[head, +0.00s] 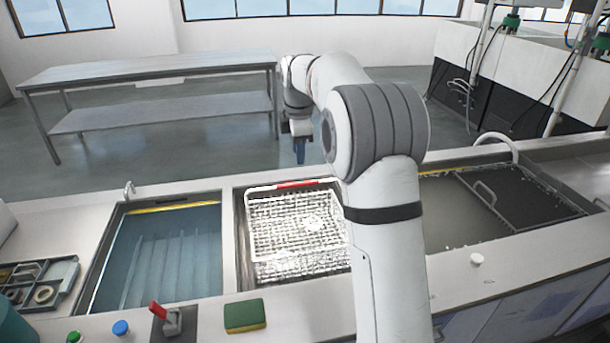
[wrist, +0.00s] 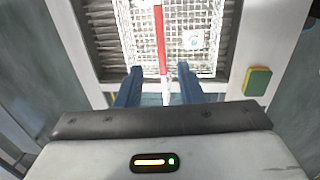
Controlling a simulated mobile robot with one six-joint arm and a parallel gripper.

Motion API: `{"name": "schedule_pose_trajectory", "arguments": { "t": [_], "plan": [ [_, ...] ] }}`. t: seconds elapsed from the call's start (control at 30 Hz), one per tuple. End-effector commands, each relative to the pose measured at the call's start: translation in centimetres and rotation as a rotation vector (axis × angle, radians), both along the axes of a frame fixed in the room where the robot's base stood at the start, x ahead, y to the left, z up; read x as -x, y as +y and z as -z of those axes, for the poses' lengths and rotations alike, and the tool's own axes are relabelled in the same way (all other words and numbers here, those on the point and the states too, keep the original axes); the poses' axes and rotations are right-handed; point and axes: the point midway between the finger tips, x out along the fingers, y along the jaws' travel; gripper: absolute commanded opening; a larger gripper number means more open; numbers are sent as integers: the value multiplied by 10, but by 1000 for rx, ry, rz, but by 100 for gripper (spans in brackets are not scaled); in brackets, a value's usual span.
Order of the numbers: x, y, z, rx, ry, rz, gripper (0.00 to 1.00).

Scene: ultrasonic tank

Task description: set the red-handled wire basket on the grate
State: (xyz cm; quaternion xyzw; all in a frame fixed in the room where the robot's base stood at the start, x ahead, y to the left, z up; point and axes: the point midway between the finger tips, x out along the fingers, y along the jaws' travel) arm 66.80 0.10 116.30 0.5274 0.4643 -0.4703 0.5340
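The wire basket (head: 285,232) is pale mesh with a white rim and a red handle grip (head: 297,184) along its far side. It sits within the middle basin. In the wrist view the basket (wrist: 205,25) is partly cut off by the top edge, and the red grip (wrist: 160,35) runs between my fingertips in the picture. My gripper (head: 300,160) has blue fingers pointing down above the basket's far side, apart from the grip. In the wrist view my gripper (wrist: 158,70) is open and empty. A slatted metal surface (wrist: 103,32), possibly the grate, shows beside the basket.
A water-filled tank (head: 165,255) lies left, and a tank with a dark handled lid (head: 525,205) right. A green-yellow sponge (head: 245,316), red lever (head: 158,310) and tool tray (head: 35,285) are on the near counter. My arm hides the middle basin's right side. A metal table (head: 150,68) stands behind.

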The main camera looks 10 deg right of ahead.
Motion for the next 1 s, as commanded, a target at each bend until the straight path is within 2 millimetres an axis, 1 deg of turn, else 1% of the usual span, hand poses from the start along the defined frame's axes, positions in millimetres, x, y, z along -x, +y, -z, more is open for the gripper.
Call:
{"name": "schedule_pose_trajectory", "arguments": {
  "t": [0.07, 0.17, 0.27, 0.37, 0.4, 0.47, 0.5, 0.57, 0.6, 0.67, 0.7, 0.77, 0.8, 0.9, 1.0],
  "plan": [
    [1, 0, -3, 0, -1, 2, 34],
    [9, -1, -7, -4, -5, 35, 34],
    [32, -1, -17, -19, -18, 136, 34],
    [72, -2, -27, -47, -37, 307, 34],
    [91, -3, -30, -60, -45, 385, 34],
    [120, -3, -32, -82, -56, 506, 34],
    [139, -3, -32, -97, -65, 585, 34],
    [168, -4, -31, -120, -76, 705, 34],
    [188, -4, -28, -137, -82, 784, 34],
    [217, -4, -23, -163, -92, 904, 34],
    [237, -4, -18, -181, -99, 982, 34],
    [266, -4, -9, -208, -107, 1098, 34],
    [283, -4, -2, -226, -112, 1170, 34],
    [321, -4, 16, -266, -120, 1330, 34],
    [348, -4, 31, -297, -125, 1447, 34]
  ]
}}
